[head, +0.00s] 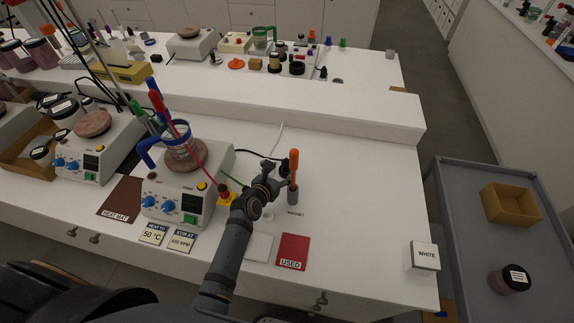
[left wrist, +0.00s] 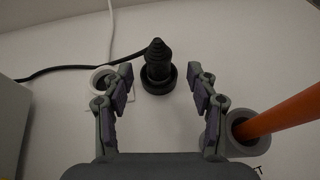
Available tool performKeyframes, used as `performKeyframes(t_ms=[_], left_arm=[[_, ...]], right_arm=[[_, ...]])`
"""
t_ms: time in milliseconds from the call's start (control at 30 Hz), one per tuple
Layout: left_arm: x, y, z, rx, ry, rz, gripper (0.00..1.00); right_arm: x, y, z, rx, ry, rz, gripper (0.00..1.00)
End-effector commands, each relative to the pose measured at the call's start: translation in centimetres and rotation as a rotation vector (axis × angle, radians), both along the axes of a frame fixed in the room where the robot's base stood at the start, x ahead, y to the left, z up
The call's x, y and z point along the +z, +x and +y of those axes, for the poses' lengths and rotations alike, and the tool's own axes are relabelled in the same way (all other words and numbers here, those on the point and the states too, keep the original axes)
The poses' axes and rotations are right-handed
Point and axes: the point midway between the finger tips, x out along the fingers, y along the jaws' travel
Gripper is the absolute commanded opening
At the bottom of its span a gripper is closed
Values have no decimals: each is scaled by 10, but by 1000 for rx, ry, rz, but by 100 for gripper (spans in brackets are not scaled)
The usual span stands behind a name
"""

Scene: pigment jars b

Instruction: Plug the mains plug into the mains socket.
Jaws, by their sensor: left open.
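The mains plug (left wrist: 158,72) is black with a ribbed, tapering top and a wide round base. It stands roughly upright on the white bench in the left wrist view. Its black cable (left wrist: 68,70) runs off to the left. A white round fitting on a square plate, seemingly the mains socket (left wrist: 97,84), sits left of the plug, partly hidden by a finger; a white cable leads to it. My left gripper (left wrist: 161,82) is open and its fingers point toward the plug, with nothing held. In the head view the left gripper (head: 282,176) covers much of this area. My right gripper is out of view.
An orange-handled tool (head: 294,165) stands in a grey holder close to the right of my left gripper. A hotplate (head: 183,190) with a beaker stands to the left. A red USED mat (head: 293,252) lies in front. The bench to the right is mostly clear.

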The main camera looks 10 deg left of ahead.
Motion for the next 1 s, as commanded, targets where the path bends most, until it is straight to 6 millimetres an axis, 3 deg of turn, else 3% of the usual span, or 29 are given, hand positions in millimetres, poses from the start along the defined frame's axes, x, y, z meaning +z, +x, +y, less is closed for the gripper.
performKeyframes(t_ms=[100, 200, 500, 767, 1000], left_arm=[[-2, 3, -1, 0, 0, 0, 59], [-2, 8, -1, 0, 0, -1, 59], [-20, 48, -8, 1, 0, -1, 59], [-22, 50, -8, 2, 0, 1, 59], [-21, 49, -8, 2, 1, 1, 26]], right_arm=[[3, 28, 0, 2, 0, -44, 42], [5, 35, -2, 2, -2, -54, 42], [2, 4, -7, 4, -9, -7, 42], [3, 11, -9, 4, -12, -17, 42], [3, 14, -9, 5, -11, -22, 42]])
